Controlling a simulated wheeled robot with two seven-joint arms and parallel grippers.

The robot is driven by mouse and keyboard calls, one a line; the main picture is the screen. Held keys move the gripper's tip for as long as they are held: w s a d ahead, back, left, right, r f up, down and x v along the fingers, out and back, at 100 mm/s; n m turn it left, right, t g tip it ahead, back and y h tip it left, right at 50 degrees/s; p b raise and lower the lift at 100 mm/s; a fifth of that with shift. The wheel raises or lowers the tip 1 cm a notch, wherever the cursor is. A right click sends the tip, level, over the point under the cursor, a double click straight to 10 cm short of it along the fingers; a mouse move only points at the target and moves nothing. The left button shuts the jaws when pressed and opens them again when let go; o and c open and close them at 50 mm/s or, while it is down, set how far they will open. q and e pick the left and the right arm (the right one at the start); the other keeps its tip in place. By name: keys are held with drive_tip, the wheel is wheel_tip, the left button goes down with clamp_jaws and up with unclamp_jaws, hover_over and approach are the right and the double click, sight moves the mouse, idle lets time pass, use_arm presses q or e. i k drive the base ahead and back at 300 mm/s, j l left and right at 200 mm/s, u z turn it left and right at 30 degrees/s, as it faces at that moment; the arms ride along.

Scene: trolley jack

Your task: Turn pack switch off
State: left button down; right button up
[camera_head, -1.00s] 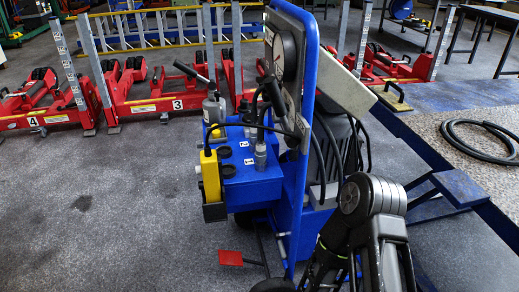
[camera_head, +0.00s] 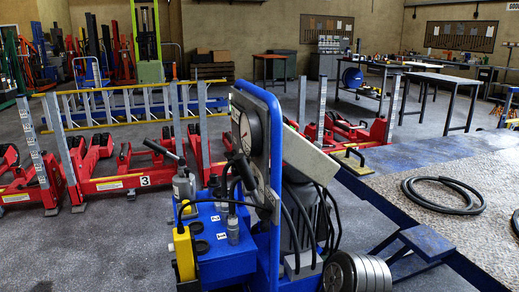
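The blue wheeled power pack (camera_head: 270,200) stands upright at the bottom centre. A round dial gauge (camera_head: 246,133) is on its panel. A black-handled lever (camera_head: 242,168) sits below the gauge. A yellow part (camera_head: 184,252) with a black cable hangs at the left of the blue box (camera_head: 222,260). I cannot make out which part is the switch, or whether it is on or off. Neither of my grippers is in view.
Red jacks (camera_head: 120,180) with upright posts stand behind and left of the pack. A grey platform (camera_head: 440,180) with a coiled black hose (camera_head: 443,195) lies to the right. Tables (camera_head: 445,85) stand at the back. Grey floor at the left front is clear.

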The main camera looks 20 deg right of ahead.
sight(229, 156)
drive_tip(key=z, duration=1.5)
drive_tip(key=j, duration=0.6)
drive_tip(key=i+j, duration=0.15)
drive_tip(key=j, duration=1.1)
drive_tip(key=i, duration=0.1)
